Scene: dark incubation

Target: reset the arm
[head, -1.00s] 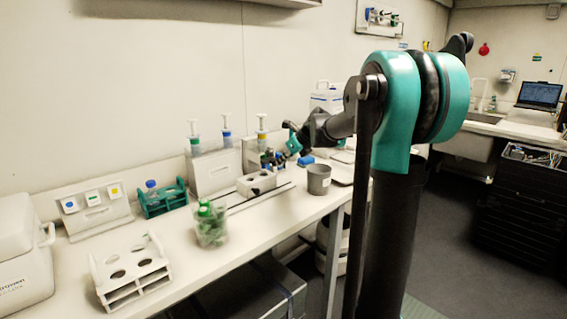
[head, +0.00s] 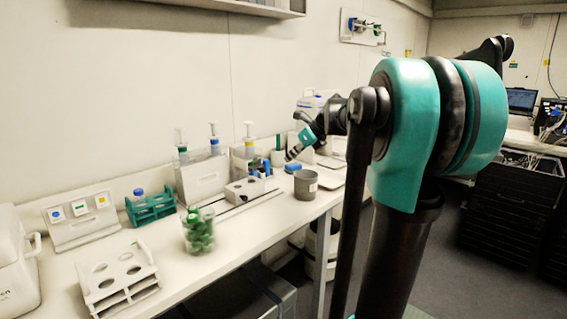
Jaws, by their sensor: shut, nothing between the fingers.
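My arm (head: 420,130), teal and black, stands large at the right of the head view and reaches back over the bench. My gripper (head: 292,154) is small in the picture, at the end of the teal wrist. It points down and to the left above the back of the bench, near the blue block (head: 293,168) and the grey cup (head: 305,184). It is shut and holds nothing. My arm's black link partly hides the bench's right part.
The white bench (head: 225,238) carries a white rack (head: 118,279), a teal rack (head: 150,208), a glass beaker (head: 199,233) with green caps, pump bottles and a white holder (head: 250,189). A wall shelf (head: 240,8) hangs above. Dark drawers (head: 505,215) stand at the right.

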